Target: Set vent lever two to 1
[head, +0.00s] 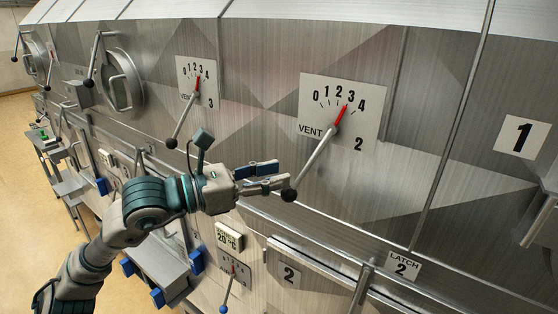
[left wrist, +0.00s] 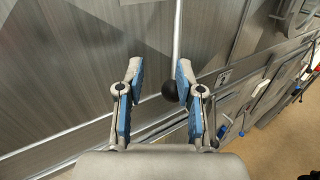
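The vent 2 dial plate (head: 365,125) is a pale panel marked 0 to 4. Its red pointer (head: 341,116) points at about 3. The vent 2 lever (head: 314,160) is a silver rod slanting down and left from the dial hub to a black ball knob (head: 289,195). My left gripper (head: 281,173) is open, its fingertips close to the knob. In the left wrist view the black knob (left wrist: 170,91) shows between the spread fingers (left wrist: 159,67), nearer the right one; I cannot tell whether they touch. My right gripper is not in view.
The vent 3 dial (head: 197,82) with its own lever (head: 182,122) is up and left of my gripper. Below are a temperature display (head: 229,238), a small dial lever (head: 228,285) and a rail (head: 330,270). The panel right of vent 2 is mostly bare.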

